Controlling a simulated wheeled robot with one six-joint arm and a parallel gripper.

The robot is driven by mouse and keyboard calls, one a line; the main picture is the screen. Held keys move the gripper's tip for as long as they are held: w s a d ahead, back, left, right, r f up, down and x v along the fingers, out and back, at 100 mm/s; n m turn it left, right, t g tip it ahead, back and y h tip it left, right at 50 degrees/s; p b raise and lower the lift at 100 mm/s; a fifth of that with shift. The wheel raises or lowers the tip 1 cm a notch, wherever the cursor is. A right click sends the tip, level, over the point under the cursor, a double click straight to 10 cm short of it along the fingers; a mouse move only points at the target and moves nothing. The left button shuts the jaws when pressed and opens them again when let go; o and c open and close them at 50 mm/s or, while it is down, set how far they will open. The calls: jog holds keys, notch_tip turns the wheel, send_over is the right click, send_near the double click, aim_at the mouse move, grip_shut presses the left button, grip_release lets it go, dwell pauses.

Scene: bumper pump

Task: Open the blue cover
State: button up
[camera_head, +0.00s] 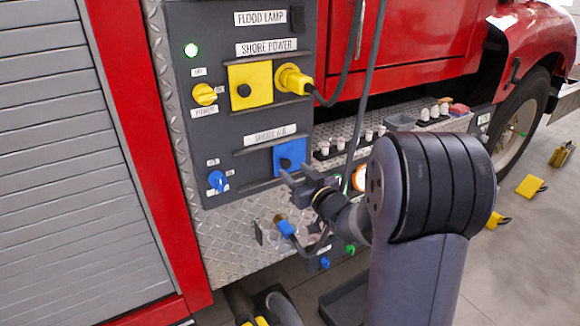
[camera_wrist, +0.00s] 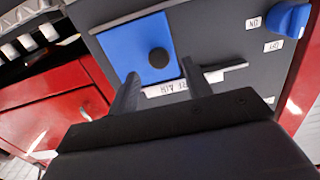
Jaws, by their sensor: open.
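The blue cover (camera_head: 290,157) is a square plate with a dark round knob, under the SHORE AIR label on the grey panel. It looks closed against the panel. In the wrist view the blue cover (camera_wrist: 137,50) fills the upper middle, with its knob (camera_wrist: 159,57) in plain sight. My gripper (camera_head: 292,178) is open and empty, just in front of the cover's lower part. In the wrist view my gripper's fingertips (camera_wrist: 158,78) are apart, just below the knob in the picture. I cannot tell whether a finger touches the cover.
A blue switch (camera_head: 217,180) sits left of the cover. Above are a yellow cover (camera_head: 250,86) and a yellow plug (camera_head: 293,80) with its cable. A blue-ended hose (camera_head: 285,227) hangs below the panel. Red truck bodywork surrounds the panel.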

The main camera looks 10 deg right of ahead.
aim_at(287, 165)
jog(key=shift+x, duration=1.65)
grip_shut()
